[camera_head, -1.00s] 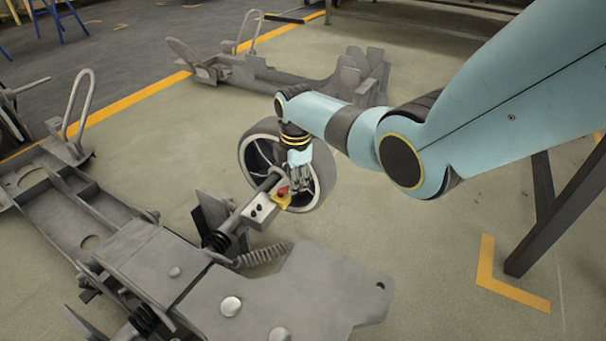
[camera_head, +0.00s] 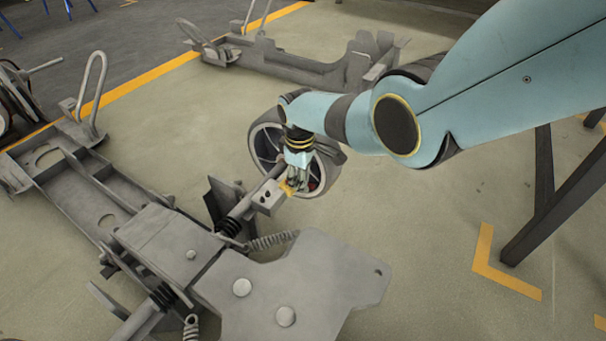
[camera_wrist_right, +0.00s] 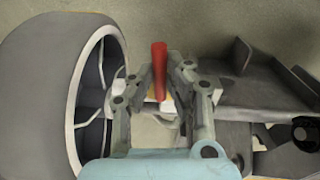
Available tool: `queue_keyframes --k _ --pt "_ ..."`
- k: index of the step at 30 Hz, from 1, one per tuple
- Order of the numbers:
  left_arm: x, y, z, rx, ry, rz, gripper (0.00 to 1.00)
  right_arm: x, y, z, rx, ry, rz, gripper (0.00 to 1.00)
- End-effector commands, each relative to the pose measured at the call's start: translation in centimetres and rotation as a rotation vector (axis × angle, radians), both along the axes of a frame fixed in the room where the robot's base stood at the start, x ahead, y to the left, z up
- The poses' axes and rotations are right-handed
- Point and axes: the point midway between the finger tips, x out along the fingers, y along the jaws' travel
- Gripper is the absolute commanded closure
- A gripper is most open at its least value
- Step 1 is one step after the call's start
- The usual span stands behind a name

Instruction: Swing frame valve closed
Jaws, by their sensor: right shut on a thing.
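The frame valve has a yellow body (camera_head: 287,187) at the end of a grey block (camera_head: 266,197) on the near chassis frame (camera_head: 157,233). Its red handle (camera_wrist_right: 159,68) stands between the fingers of my right gripper (camera_head: 298,183) in the right wrist view. The right gripper is shut on the handle, its wrist pointing down over the valve. In the head view the fingers hide most of the handle; only a small bit of red shows to their right. My left gripper is not in view.
A wheel (camera_head: 322,178) stands just behind the right gripper, close to it. A coil spring (camera_head: 272,241) and a flat plate (camera_head: 335,275) lie nearer. Another chassis (camera_head: 285,62) lies farther back. A dark table leg (camera_head: 543,215) stands at the right.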

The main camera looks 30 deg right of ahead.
Motion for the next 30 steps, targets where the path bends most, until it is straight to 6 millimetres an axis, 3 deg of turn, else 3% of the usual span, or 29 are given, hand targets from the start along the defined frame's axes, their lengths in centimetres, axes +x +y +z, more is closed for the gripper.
queue_keyframes --k 10,24,25,30 --pt "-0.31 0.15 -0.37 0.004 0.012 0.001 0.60 0.01 0.26 0.17 -0.002 -0.005 -0.107 1.00" --pt "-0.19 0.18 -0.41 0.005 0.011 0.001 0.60 -0.02 0.31 0.14 -0.001 -0.005 -0.120 1.00" --pt "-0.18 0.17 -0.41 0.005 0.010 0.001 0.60 -0.02 0.31 0.14 -0.001 -0.005 -0.120 0.83" --pt "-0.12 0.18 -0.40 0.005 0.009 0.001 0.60 -0.09 0.33 0.09 0.000 -0.003 -0.118 0.63"
